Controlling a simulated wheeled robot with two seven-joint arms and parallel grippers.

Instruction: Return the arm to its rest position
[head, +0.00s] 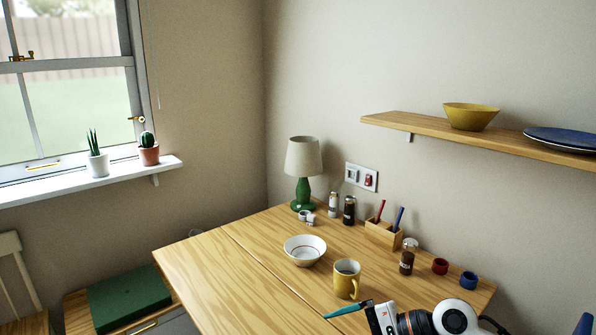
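My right arm (455,318) comes in at the lower right, over the near edge of the wooden table (215,275). My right gripper (352,309) points left, just in front of the yellow mug (346,280). A slim teal piece shows at its tip; I cannot tell whether it is a finger or something held. The frame's bottom edge cuts off part of the gripper, so its opening is unclear. My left gripper is not in view.
A white bowl (304,251), green lamp (303,180), wooden pen holder (382,234), brown-filled jar (408,257), red cup (440,266) and blue cup (468,280) stand on the table. A shelf (400,121) hangs above right. The table's left part is clear.

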